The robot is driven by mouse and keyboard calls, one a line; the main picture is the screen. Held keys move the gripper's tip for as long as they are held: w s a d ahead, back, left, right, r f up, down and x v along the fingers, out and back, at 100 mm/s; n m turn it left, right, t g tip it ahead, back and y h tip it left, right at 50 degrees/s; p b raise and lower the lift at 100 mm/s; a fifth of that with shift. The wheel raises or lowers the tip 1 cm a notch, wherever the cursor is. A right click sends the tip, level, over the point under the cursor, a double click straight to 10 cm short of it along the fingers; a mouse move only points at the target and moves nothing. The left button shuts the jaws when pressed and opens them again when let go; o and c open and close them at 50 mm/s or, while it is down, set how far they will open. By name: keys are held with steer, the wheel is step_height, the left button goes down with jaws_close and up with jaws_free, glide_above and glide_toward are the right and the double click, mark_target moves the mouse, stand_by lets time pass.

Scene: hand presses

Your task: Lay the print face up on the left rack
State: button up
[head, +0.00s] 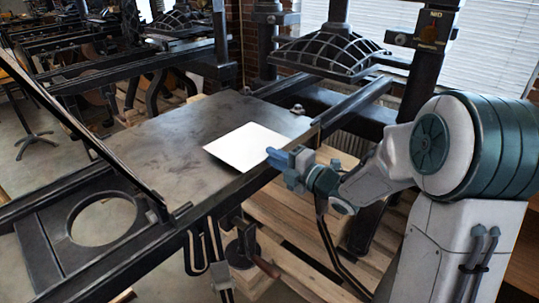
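The print (244,147) is a blank white sheet in the middle of the head view, over the grey flat bed (150,145) of a hand press. The face that shows is plain white; no image can be made out on it. A dark line runs under its near edge, and I cannot tell if it lies flat or is slightly raised. My gripper (277,155), with blue fingertips, is at the sheet's right corner, by the bed's near edge. Its fingers overlap in this view, so whether they grip the sheet is unclear. No left rack can be clearly made out.
A hinged dark frame (82,122) stands tilted at the left, beside a plate with a round opening (103,221). A ribbed platen (325,52) and dark posts rise behind the bed. A wooden base (300,235) lies below. The bed left of the sheet is bare.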

mark_target(272, 146)
steer(key=shift+w+a, duration=0.45)
steer(key=shift+a, duration=0.15)
jaws_close()
step_height(272, 146, up, 3)
steer(key=s+d+r+p, duration=0.1)
steer(key=s+d+r, duration=0.2)
steer(key=s+d, duration=0.1)
steer(key=shift+s+d, duration=0.2)
steer(key=shift+d, duration=0.55)
stand_by(0.3)
